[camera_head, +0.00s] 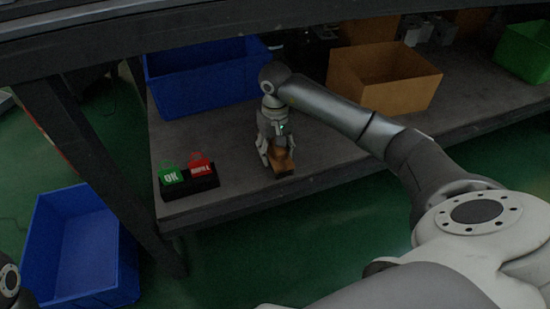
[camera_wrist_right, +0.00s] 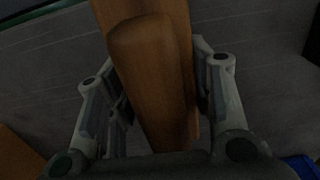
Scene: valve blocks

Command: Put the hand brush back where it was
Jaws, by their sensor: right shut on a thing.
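The hand brush (camera_head: 284,171), a brown wooden piece, is under my right gripper (camera_head: 275,152) near the front edge of the shelf in the head view. In the right wrist view the brush's wooden body (camera_wrist_right: 150,75) runs between the two fingers of my right gripper (camera_wrist_right: 160,105), which is shut on it. Its bristles are not visible. I cannot tell whether the brush touches the shelf top. My left gripper is not in view; only a bit of my left arm shows at the lower left corner.
The grey shelf (camera_head: 330,160) holds a blue bin (camera_head: 205,85), an orange-brown box (camera_head: 385,95) and a black holder (camera_head: 190,188) with a green OK tag (camera_head: 171,175) and a red tag (camera_head: 202,166). Another blue bin (camera_head: 75,270) stands on the floor. An upper shelf edge (camera_head: 200,25) overhangs.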

